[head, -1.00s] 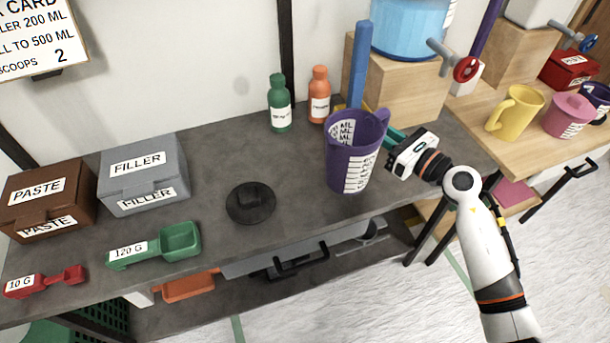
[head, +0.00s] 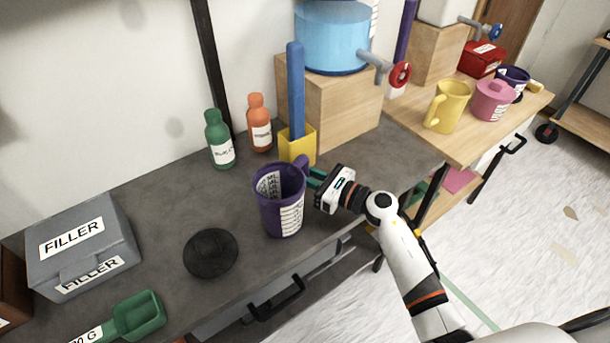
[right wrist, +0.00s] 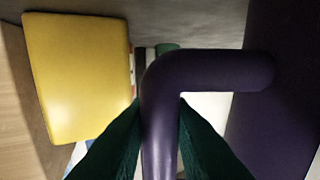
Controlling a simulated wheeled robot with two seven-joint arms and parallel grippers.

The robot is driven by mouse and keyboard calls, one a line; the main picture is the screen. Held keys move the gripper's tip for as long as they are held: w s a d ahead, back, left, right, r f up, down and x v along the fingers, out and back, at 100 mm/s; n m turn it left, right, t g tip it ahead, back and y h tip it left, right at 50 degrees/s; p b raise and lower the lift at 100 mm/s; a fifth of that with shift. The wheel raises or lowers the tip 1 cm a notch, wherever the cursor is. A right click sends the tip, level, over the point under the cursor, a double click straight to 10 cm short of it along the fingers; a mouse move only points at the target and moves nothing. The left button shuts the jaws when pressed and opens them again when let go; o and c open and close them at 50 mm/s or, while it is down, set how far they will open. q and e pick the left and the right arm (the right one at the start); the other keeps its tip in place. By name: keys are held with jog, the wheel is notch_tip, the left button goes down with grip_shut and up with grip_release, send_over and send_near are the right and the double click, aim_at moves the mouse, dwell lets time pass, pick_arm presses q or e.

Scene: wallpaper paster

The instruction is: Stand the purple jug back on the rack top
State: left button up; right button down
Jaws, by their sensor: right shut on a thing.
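The purple jug (head: 268,213) is upright over the dark grey bench top, with a white measuring scale on its side. I cannot tell whether its base touches the bench. My right gripper (head: 316,181) is shut on the jug's handle, on the jug's right side. In the right wrist view the handle (right wrist: 160,112) runs between the two dark green fingers, and the jug's body (right wrist: 282,100) is at the right edge. My left gripper is not in view. I cannot pick out the rack top with certainty.
A yellow holder (head: 304,146) with a blue bar stands behind the jug. Green (head: 219,140) and orange (head: 259,124) bottles stand behind left. A black round lid (head: 210,254) lies left. A wooden block (head: 345,105) bears a blue tank. A yellow jug (head: 450,106) stands on the right-hand table.

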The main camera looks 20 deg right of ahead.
jog(key=c, duration=1.7)
grip_release()
jog(key=shift+f, duration=0.15)
jog(key=shift+c, duration=0.2)
jog(key=o, duration=0.4)
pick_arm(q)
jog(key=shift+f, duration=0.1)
pick_arm(e)
jog(key=shift+o, duration=0.2)
jog(key=b+v, duration=0.2)
jog(key=v, duration=0.8)
jog(key=shift+s+d, duration=0.7)
jog(key=shift+s, duration=0.05)
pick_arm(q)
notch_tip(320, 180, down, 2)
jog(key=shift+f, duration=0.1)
